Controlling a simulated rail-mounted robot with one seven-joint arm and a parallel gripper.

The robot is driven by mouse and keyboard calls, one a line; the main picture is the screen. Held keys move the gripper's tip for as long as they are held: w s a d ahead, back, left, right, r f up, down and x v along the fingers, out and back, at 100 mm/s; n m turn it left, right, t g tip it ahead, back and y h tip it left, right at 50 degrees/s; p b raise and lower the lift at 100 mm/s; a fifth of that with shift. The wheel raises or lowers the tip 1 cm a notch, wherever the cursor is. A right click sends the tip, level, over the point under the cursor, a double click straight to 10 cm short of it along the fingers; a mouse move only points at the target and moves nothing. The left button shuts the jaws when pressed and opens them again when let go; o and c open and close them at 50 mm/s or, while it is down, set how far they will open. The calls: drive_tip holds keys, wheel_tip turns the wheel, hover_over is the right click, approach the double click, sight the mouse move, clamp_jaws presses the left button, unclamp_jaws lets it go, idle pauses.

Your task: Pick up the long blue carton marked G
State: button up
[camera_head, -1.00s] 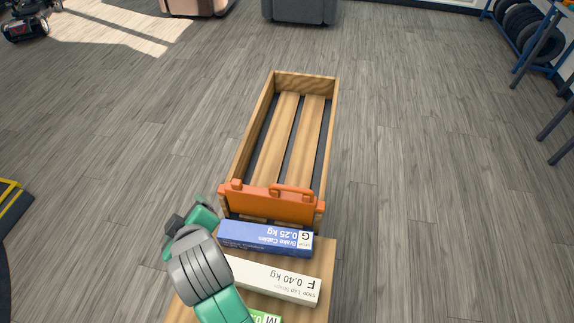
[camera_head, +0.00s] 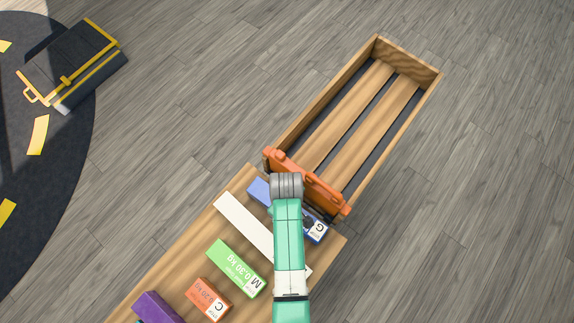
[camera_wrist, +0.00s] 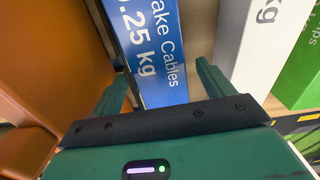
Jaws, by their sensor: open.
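The long blue carton marked G (camera_head: 317,230) lies on the wooden surface (camera_head: 180,260), beside the orange end panel of a wooden crate. My arm covers its middle in the head view; its left end and its G end show. In the wrist view the blue carton (camera_wrist: 150,40) shows its "Brake Cables" and "0.25 kg" print, part of it out of frame. My gripper (camera_wrist: 158,82) is open, with one green finger towards each long side of the carton. I cannot tell whether the fingers touch it. The gripper's fingers are hidden in the head view.
The orange panel (camera_head: 335,202) stands close along the blue carton. A white carton (camera_head: 240,218) lies on its other side, then green (camera_head: 235,267), orange (camera_head: 209,298) and purple (camera_head: 157,307) ones. The slatted crate (camera_head: 428,75) looks empty. A dark case (camera_head: 75,65) lies on the floor.

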wheel_tip(320, 180, down, 4)
drive_tip(key=shift+s+r+b, duration=0.1)
drive_tip(key=shift+s+b, duration=0.05)
drive_tip(key=shift+b, duration=0.25)
drive_tip(key=shift+d, duration=0.1)
drive_tip(key=c, duration=1.2)
wheel_tip(320, 180, up, 10)
drive_tip(key=p, duration=0.3)
drive_tip(key=shift+r, duration=0.1)
